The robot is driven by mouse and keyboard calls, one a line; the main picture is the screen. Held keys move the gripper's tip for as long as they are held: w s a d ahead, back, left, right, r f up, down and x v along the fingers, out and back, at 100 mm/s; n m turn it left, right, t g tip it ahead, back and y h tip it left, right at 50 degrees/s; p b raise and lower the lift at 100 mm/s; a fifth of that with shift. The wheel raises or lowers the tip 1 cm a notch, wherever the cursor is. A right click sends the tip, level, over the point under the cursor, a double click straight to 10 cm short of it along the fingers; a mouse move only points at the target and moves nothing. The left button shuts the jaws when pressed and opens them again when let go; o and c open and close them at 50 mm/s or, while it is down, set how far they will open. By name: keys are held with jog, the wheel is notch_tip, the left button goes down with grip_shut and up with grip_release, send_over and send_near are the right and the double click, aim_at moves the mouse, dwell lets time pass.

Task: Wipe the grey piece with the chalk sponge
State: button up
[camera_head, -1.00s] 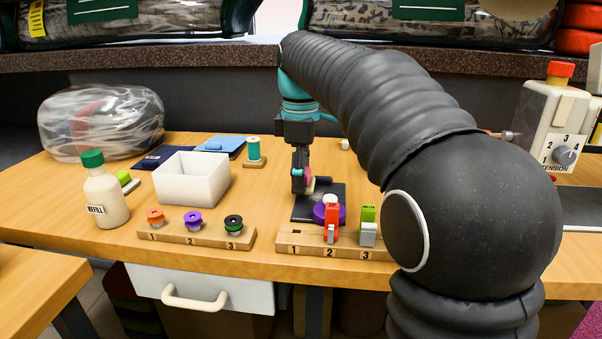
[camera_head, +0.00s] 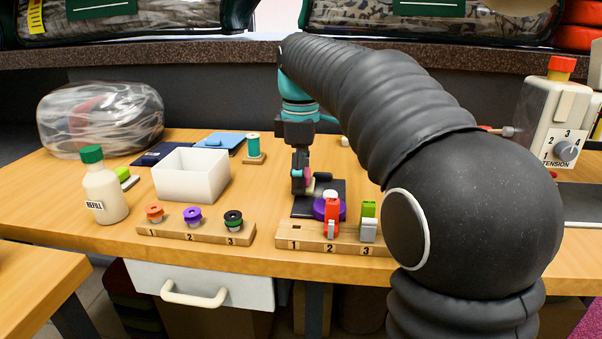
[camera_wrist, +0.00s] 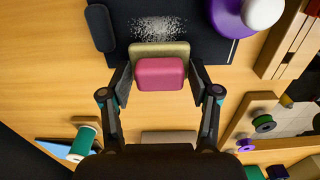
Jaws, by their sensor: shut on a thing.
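The chalk sponge (camera_wrist: 160,73) is a block with a pink face and a tan part. My gripper (camera_wrist: 160,82) is shut on it, one finger at each side. The grey piece (camera_wrist: 205,42) is dark and flat on the table, with a patch of white speckled chalk (camera_wrist: 157,28) just beyond the sponge in the wrist view. The tan part overlaps the near edge of the grey piece in that view; I cannot tell if they touch. In the head view my gripper (camera_head: 302,186) is over the left part of the grey piece (camera_head: 303,209), and the chalk is not discernible there.
A purple disc with a white knob (camera_wrist: 230,18) sits on the grey piece's right side, a dark bar (camera_wrist: 100,27) at its left. A numbered wooden rack (camera_head: 312,245) with red and green clips stands in front. A spool rack (camera_head: 180,236) and white box (camera_head: 190,176) are left.

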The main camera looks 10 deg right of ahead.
aim_at(321, 192)
jog(key=shift+f, duration=0.4)
jog(key=shift+d, duration=0.1)
jog(key=shift+s+d, duration=0.25)
jog(key=shift+d, duration=0.45)
jog(key=shift+s+d, duration=0.2)
jog(key=shift+d, duration=0.5)
jog(key=shift+s+d, duration=0.15)
jog(key=shift+d, duration=0.35)
jog(key=shift+w+a+f+p, duration=0.1)
jog(key=shift+w+a+p, duration=0.15)
jog(key=shift+a+p, duration=0.4)
jog(key=shift+w+a+p, duration=0.25)
jog(key=shift+a+p, duration=0.1)
jog(key=shift+a, duration=0.5)
jog(key=shift+s+d, duration=0.25)
jog(key=shift+d, duration=0.45)
jog(key=shift+s+d, duration=0.2)
jog(key=shift+d, duration=0.5)
jog(key=shift+d+r+p, duration=0.1)
jog(key=shift+r+p, duration=0.1)
jog(key=shift+p, duration=0.1)
